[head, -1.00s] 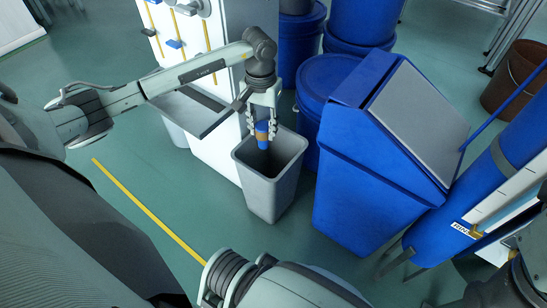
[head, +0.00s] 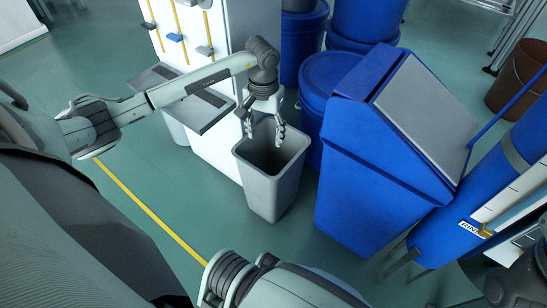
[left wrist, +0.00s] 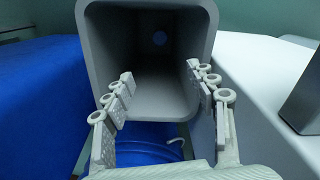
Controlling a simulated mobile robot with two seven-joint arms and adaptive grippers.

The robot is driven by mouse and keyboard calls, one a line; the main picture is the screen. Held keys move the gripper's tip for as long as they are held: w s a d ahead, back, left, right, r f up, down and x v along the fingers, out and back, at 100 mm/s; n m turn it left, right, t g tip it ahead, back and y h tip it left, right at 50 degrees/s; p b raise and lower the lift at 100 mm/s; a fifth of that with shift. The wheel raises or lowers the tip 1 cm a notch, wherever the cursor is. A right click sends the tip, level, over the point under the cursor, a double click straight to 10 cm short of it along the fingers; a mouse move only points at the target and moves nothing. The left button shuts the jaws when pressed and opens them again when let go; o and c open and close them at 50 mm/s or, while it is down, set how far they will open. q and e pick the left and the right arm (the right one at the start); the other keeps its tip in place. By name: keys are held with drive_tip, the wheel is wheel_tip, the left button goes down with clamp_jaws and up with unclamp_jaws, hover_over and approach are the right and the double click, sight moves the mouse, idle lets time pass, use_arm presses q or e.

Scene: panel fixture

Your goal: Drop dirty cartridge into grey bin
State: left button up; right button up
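The grey bin (head: 268,195) stands on the floor beside the white panel, open at the top. My left gripper (head: 265,139) is over its mouth with the fingers spread and nothing between them. In the left wrist view the open fingers (left wrist: 161,86) reach toward the bin's opening (left wrist: 97,42). The cartridge cannot be seen in the head view. My right gripper is not clearly visible.
A large blue bin (head: 365,195) with a grey sloping lid stands right of the grey bin. Blue drums (head: 325,80) stand behind. The white panel (head: 212,135) with a grey shelf (head: 204,113) is at left. Green floor in front is clear.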

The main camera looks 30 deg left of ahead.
use_arm(q)
wheel_tip(320, 180, up, 12)
idle(0.6)
idle(0.4)
